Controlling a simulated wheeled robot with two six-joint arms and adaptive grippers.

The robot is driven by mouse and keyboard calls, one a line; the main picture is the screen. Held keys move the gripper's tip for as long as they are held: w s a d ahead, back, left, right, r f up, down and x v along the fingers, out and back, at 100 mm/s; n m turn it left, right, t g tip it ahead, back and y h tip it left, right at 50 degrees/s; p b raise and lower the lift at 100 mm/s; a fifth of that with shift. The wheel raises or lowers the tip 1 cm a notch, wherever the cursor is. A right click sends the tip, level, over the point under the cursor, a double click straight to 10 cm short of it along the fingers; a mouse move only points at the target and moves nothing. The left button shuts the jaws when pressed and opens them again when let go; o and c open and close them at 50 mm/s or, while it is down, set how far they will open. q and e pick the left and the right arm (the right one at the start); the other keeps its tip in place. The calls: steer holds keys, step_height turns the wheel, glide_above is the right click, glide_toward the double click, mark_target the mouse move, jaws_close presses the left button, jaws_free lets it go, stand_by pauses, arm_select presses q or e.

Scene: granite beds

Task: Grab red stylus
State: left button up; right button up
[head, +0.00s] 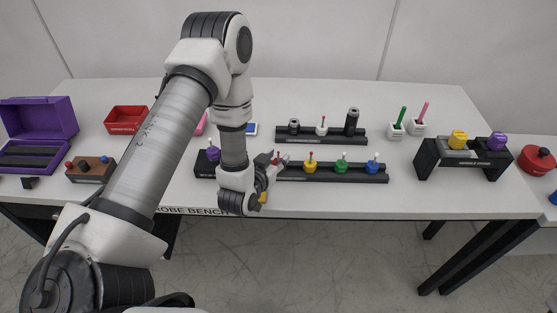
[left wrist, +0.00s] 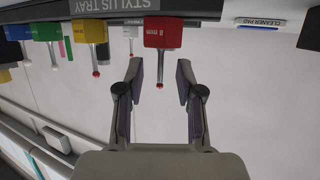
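The red stylus (left wrist: 164,34), marked 8 mm, shows in the left wrist view as a red block with a thin shaft and a red ball tip. That view is upside down. My left gripper (left wrist: 160,78) is open, with one finger on each side of the shaft in the picture. The depth between them is unclear, and no contact shows. In the head view my left gripper (head: 272,166) is at the left end of the black stylus tray (head: 330,173), largely covering the red stylus. My right gripper is not in view.
Yellow (head: 310,166), green (head: 341,165) and blue (head: 373,167) styluses stand along the tray. A black rack (head: 335,137) with several posts is behind it. A purple block (head: 208,157) is to the left, and a cleaner pad (head: 251,129) lies behind my arm.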

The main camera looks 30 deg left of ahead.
arm_select(q)
steer(key=x, duration=0.2)
steer(key=shift+w+a+f, duration=0.1)
steer(key=shift+w+f, duration=0.05)
steer(key=shift+f, duration=0.1)
steer(key=shift+s+r, duration=0.2)
steer(key=shift+s, duration=0.05)
steer(key=c, duration=0.3)
jaws_close()
